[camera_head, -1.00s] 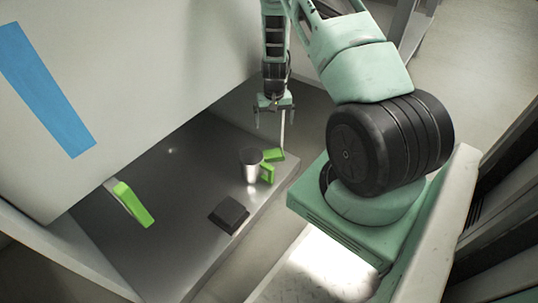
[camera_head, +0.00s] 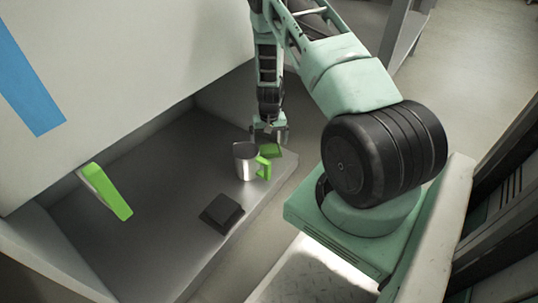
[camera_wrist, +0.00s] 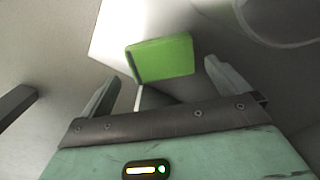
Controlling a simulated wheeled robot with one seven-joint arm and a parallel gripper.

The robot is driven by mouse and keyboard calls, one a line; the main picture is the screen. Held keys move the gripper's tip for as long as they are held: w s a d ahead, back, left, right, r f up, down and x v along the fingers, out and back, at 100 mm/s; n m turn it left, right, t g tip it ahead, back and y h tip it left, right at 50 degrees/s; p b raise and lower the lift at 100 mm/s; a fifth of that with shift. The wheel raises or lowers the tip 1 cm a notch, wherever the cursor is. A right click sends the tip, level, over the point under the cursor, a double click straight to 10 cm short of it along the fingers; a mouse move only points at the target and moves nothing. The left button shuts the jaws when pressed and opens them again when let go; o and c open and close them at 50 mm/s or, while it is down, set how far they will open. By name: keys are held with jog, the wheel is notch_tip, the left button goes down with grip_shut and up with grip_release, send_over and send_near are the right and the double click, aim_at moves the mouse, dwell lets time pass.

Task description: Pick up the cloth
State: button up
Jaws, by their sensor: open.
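In the wrist view the green piece (camera_wrist: 162,58) shows just beyond and between the two fingertips (camera_wrist: 160,78), tilted in the picture. The fingers are spread apart with nothing between them. I cannot tell whether the gripper touches the green piece.
A black square object (camera_head: 221,212) lies nearer on the shelf surface (camera_head: 150,220). The shelf's middle is clear.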

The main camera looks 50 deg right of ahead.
aim_at(269, 148)
notch_tip(269, 148, down, 4)
jog(key=shift+r+b, duration=0.15)
jog(key=shift+b, duration=0.95)
jog(key=shift+r, duration=0.1)
jog(key=c, duration=0.9)
jog(key=shift+r, duration=0.1)
